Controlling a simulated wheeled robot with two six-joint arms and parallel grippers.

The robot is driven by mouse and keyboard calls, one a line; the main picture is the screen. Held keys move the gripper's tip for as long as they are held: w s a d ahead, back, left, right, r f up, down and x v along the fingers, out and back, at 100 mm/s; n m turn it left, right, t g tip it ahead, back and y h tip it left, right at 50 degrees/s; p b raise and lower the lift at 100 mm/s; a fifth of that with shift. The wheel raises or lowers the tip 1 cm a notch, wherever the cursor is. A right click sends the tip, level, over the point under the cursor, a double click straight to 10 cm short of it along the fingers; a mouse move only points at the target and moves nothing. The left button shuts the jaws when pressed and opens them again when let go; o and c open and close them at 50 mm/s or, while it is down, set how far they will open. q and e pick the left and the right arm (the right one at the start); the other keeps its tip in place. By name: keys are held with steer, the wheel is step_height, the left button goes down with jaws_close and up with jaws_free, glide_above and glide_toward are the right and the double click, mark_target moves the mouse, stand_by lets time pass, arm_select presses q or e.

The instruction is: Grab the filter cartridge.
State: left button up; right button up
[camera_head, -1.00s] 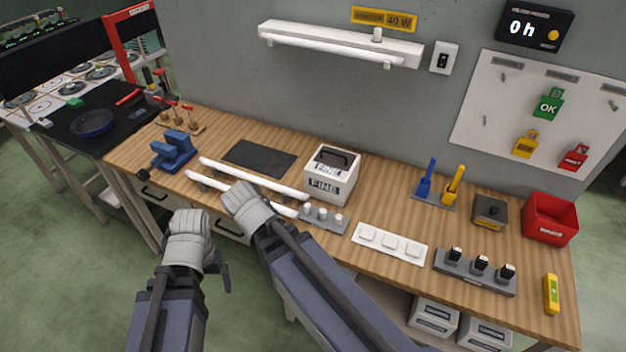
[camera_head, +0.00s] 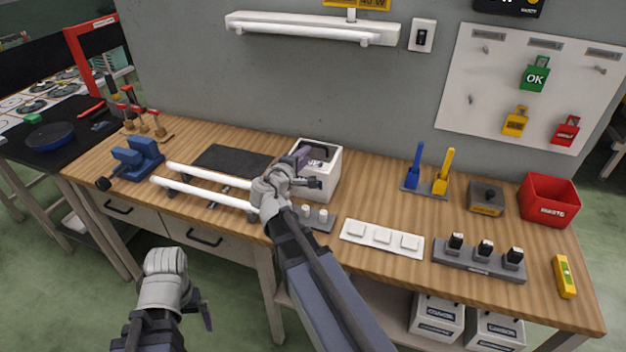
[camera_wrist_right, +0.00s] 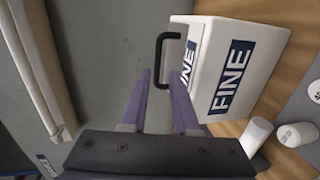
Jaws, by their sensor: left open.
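The filter cartridge is a white box (camera_head: 332,172) marked FINE with a black handle on top, standing on the wooden bench. In the right wrist view the box (camera_wrist_right: 262,42) is at the upper right, its black handle (camera_wrist_right: 159,62) near the fingertips. My right gripper (camera_head: 311,169) is open at the box's upper side and covers part of it in the head view. Its two purple fingers (camera_wrist_right: 160,78) are apart with nothing gripped between them. My left gripper (camera_head: 203,308) is open and empty in front of the bench, low in the head view.
White tubes (camera_head: 205,194) and a dark mat (camera_head: 232,161) lie left of the box. A white lamp (camera_head: 312,28) hangs on the wall above.

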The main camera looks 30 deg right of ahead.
mark_target(314, 146)
steer(key=shift+b+x, duration=0.7)
steer(key=shift+x, duration=3.35)
steer(key=shift+r, duration=0.2)
jaws_close()
